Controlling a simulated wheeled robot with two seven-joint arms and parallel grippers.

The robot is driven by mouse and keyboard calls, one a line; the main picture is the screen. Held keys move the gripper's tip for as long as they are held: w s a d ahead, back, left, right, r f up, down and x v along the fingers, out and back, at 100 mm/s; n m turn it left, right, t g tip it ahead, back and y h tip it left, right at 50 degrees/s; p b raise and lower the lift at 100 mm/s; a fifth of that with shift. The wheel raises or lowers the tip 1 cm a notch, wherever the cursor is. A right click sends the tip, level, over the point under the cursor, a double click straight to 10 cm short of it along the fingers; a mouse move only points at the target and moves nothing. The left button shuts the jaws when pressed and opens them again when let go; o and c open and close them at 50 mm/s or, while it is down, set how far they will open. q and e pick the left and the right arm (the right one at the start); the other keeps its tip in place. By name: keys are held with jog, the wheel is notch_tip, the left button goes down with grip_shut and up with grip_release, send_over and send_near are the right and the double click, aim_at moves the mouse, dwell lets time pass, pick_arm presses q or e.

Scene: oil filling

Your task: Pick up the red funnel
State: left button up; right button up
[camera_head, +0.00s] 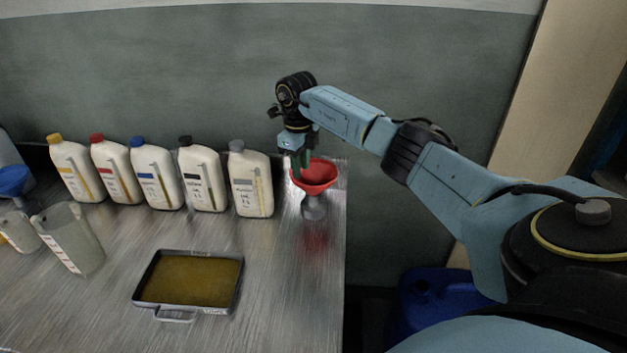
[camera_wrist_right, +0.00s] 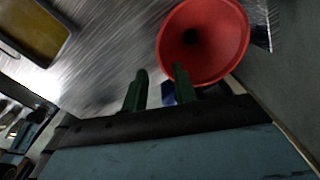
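The red funnel (camera_head: 318,176) sits upright on a grey metal stand (camera_head: 313,208) near the table's right edge. My right gripper (camera_head: 301,166) points down at the funnel's left rim, its green fingers overlapping the rim in the head view. In the right wrist view, the two fingers (camera_wrist_right: 160,72) are apart with nothing clearly held. The funnel's wide mouth (camera_wrist_right: 220,42) lies beyond them, and one fingertip overlaps its near rim. I cannot tell whether the fingers touch it. My left gripper is not in view.
Several white bottles (camera_head: 200,180) stand in a row left of the funnel. A tray of brown oil (camera_head: 192,280) lies at the table's front. A measuring jug (camera_head: 70,238) and a blue funnel (camera_head: 13,180) are at the left. A wall stands behind.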

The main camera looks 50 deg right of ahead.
notch_tip(320, 180, down, 5)
jog(key=shift+d+f, duration=0.1)
grip_shut()
dwell(0.3)
